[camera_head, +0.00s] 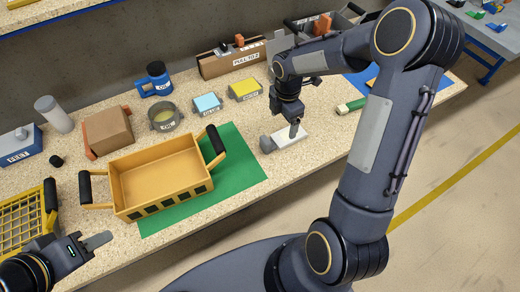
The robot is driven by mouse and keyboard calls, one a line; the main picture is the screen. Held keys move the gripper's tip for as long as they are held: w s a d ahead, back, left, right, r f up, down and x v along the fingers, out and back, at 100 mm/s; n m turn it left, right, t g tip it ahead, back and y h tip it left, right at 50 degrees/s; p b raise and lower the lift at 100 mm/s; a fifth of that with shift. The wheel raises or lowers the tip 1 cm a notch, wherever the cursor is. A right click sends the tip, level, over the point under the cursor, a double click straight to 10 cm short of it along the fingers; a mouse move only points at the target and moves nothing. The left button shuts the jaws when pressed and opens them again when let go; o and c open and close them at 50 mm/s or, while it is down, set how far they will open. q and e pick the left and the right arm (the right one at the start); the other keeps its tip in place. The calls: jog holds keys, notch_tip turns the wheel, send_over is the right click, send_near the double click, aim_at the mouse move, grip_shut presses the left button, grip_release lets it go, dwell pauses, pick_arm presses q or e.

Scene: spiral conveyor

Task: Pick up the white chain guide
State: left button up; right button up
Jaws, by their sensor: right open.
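The white chain guide (289,141) is a pale flat piece lying on the speckled worktop, right of the green mat. A small grey part shows at its left end; I cannot tell if it belongs to the guide. My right gripper (294,130) points down over the guide, open, with its fingertips at or just above it. Whether they touch it is unclear. My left gripper (98,241) is low at the left, over the front edge of the worktop, far from the guide. Only one finger shows clearly, so its opening cannot be judged.
A yellow crate (160,200) with black handles stands on the green mat (240,170). A yellow basket (22,222) is at far left. A green-ended brush-like item (352,105) lies right of the guide.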

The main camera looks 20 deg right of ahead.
aim_at(279, 139)
jog(key=shift+a+f, duration=0.2)
jog(key=shift+f, duration=0.25)
notch_tip(279, 139, down, 8)
jog(key=shift+w+a+r, duration=0.1)
jog(key=shift+a+r, duration=0.05)
jog(key=shift+r, duration=0.05)
jog(key=c, duration=1.1)
